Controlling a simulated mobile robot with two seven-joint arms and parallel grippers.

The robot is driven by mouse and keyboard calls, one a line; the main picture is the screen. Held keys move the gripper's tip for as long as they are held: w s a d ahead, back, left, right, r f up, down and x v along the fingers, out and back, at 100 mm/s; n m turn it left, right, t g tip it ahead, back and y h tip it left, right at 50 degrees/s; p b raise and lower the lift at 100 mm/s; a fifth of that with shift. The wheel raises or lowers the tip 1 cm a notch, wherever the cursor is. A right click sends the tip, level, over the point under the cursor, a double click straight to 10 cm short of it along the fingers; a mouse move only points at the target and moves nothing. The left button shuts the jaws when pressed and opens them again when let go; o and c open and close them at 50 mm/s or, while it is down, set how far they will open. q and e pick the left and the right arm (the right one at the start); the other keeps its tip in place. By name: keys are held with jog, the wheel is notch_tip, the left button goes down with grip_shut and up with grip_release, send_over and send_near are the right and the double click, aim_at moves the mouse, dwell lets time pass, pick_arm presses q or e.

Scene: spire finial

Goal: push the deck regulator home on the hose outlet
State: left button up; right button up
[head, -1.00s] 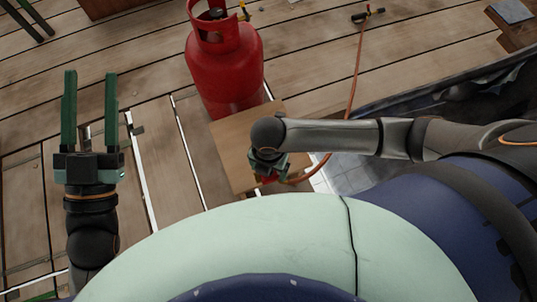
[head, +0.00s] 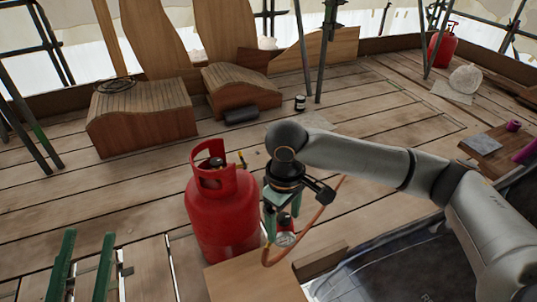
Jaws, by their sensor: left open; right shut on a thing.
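The gripper points down, just right of the red gas cylinder (head: 222,222), above the wooden board (head: 255,279). The cylinder stands upright, with an open collar around its dark top valve. I cannot make out the hose outlet for certain.
Slatted wooden benches (head: 142,117) stand at the back left, with scaffold poles (head: 301,45) around. A dark roll (head: 241,115) and a small jar (head: 300,102) lie nearby. Another red cylinder (head: 441,48) stands far right. The plank deck beyond the near cylinder is mostly clear.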

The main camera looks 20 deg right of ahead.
jog(key=r+m, duration=0.2)
jog(key=d+r+m, duration=0.1)
jog(key=r, duration=0.1)
jog(key=r+m, duration=0.2)
jog(key=shift+w+d+r+m, duration=0.25)
jog(key=shift+d+r+m, duration=0.05)
jog(key=shift+d+r, duration=0.05)
jog(key=shift+a, duration=0.15)
